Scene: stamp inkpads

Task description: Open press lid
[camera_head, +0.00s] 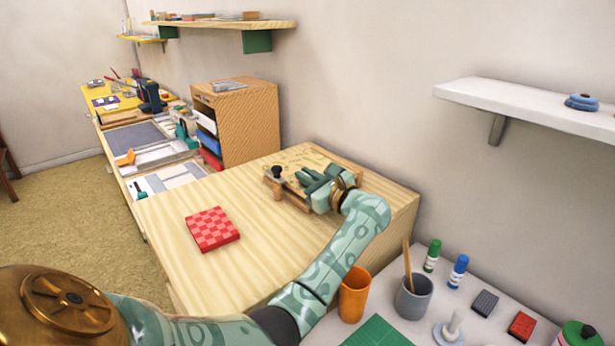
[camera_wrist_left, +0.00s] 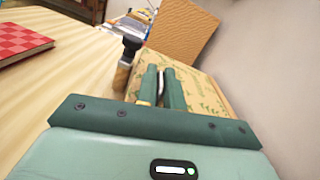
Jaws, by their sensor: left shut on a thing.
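The wooden press (camera_head: 275,183) stands on the pale wooden table, toward its back right corner. Its lid, a light board with a green leaf pattern (camera_wrist_left: 208,98), shows beside and beyond my fingers in the left wrist view. A black knob (camera_wrist_left: 132,45) on a wooden post stands left of the fingers; it also shows in the head view (camera_head: 276,171). My left gripper (camera_head: 308,178) is over the press, its green fingers (camera_wrist_left: 164,78) nearly together on a thin part of the lid. The fingers and hand hide the exact grip. My right gripper is out of view.
A red checkered book (camera_head: 212,229) lies on the table's left part, with bare wood around it. A wooden cabinet (camera_head: 238,122) stands behind the table. An orange cup (camera_head: 354,294) and a grey cup (camera_head: 412,298) stand on the lower table at front right.

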